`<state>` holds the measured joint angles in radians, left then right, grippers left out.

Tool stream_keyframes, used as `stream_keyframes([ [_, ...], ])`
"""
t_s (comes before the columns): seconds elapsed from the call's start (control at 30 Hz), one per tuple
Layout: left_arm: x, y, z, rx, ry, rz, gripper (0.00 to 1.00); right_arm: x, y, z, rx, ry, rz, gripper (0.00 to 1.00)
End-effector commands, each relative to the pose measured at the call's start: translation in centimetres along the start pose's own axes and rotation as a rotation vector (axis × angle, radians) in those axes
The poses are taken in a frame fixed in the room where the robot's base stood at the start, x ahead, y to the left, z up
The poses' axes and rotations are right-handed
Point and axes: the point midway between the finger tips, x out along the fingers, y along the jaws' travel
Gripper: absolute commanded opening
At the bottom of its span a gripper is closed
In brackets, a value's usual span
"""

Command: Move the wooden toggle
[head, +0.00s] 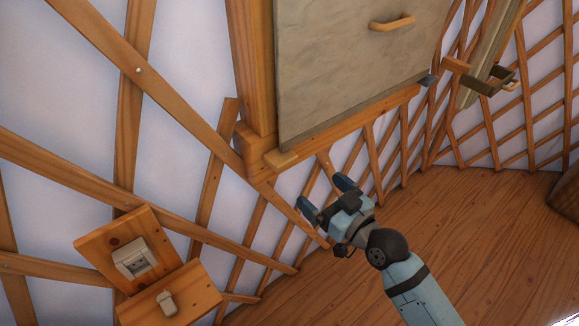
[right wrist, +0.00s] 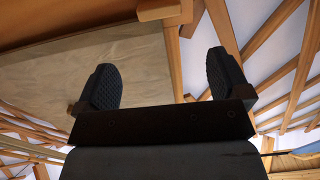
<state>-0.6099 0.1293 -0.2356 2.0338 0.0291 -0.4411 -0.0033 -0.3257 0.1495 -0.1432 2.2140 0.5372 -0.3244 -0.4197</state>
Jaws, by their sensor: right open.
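A small light wooden block that looks like the wooden toggle (head: 281,160) sits at the lower left corner of a grey panel (head: 350,70), on its wooden frame. My right gripper (head: 327,194) is open and empty, below and to the right of that block, apart from it. In the right wrist view the panel (right wrist: 100,75) lies beyond the left finger. A wooden piece (right wrist: 160,8) shows at the top between the two fingers; I cannot tell whether it is the toggle. My left gripper is not in view.
The panel has a wooden handle (head: 392,22). Lattice slats cross the wall around it. A socket (head: 134,258) and a switch (head: 167,303) on wooden plates are at lower left. A second panel with a dark bracket (head: 488,84) is at right.

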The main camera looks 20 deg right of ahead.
Motion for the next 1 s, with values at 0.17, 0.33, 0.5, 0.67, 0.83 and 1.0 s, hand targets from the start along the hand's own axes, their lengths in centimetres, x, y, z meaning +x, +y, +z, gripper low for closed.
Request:
stream_keyframes([
  [0.17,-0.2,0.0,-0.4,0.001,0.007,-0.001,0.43,4.0,0.0,-0.2,0.003,0.003,0.001,0.95],
  [0.33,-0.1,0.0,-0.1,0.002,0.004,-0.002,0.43,7.5,0.0,-0.1,0.004,0.002,0.001,0.95],
  [0.5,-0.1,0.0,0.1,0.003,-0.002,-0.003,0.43,9.9,0.0,0.0,0.003,0.000,0.001,0.95],
  [0.67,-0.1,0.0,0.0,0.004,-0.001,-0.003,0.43,11.0,0.0,0.0,0.001,-0.001,0.001,0.95],
  [0.83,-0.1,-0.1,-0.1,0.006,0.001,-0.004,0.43,11.3,0.0,0.0,0.001,-0.001,0.001,0.95],
  [1.0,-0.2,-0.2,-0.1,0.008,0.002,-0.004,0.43,11.2,0.0,0.0,0.001,-0.001,0.001,0.88],
])
